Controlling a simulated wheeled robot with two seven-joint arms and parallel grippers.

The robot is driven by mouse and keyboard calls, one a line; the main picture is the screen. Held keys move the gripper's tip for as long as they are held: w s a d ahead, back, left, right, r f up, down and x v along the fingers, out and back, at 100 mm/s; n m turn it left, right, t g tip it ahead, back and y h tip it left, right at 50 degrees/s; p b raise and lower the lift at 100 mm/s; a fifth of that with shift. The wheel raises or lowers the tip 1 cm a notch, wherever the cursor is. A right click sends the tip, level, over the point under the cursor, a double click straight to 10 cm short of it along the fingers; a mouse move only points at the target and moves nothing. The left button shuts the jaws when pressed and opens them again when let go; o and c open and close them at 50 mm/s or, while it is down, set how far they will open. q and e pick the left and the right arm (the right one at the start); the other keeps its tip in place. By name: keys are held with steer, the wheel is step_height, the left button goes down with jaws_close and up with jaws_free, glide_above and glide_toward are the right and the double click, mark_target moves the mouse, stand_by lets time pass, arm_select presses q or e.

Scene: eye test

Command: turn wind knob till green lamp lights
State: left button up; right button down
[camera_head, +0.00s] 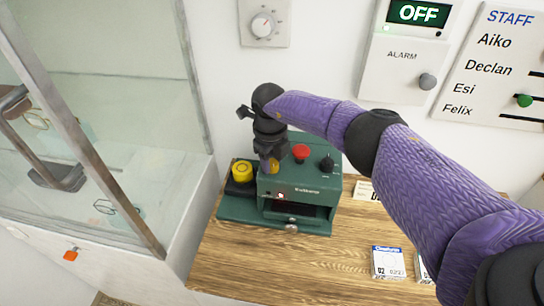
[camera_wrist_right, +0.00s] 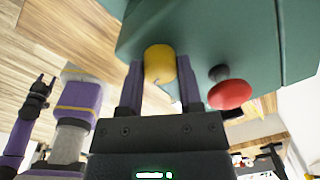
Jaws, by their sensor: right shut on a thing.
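A green machine (camera_head: 300,184) stands on the wooden table, with a slot in its front. My right gripper (camera_head: 270,158) comes down on its top at the left and is shut on a yellow knob (camera_head: 273,167). In the right wrist view the yellow knob (camera_wrist_right: 160,62) sits between the two fingers. A red button (camera_head: 301,152) and a black knob (camera_head: 327,163) are to its right on the machine.
A yellow round thing on a black block (camera_head: 241,174) is at the machine's left. White cards (camera_head: 387,262) lie on the wooden table (camera_head: 240,268). A glass case (camera_head: 110,130) stands left. On the wall are a dial (camera_head: 263,25), an alarm panel (camera_head: 400,70) reading OFF and a staff board (camera_head: 490,60).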

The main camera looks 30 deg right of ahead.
steer(key=m+p, duration=0.1)
steer(key=m, duration=0.4)
steer(key=shift+r+m, duration=0.1)
steer(key=shift+m, duration=0.2)
steer(key=m+p, duration=0.1)
steer(key=m, duration=0.4)
steer(key=shift+g, duration=0.3)
steer(key=m, duration=0.5)
steer(key=shift+w+m, duration=0.1)
steer(key=shift+m, duration=0.3)
steer(key=m, duration=0.4)
steer(key=shift+d+m+y, duration=0.1)
steer(key=shift+m+y, duration=0.2)
steer(key=shift+m, duration=0.3)
steer(key=shift+c, duration=1.4)
jaws_free()
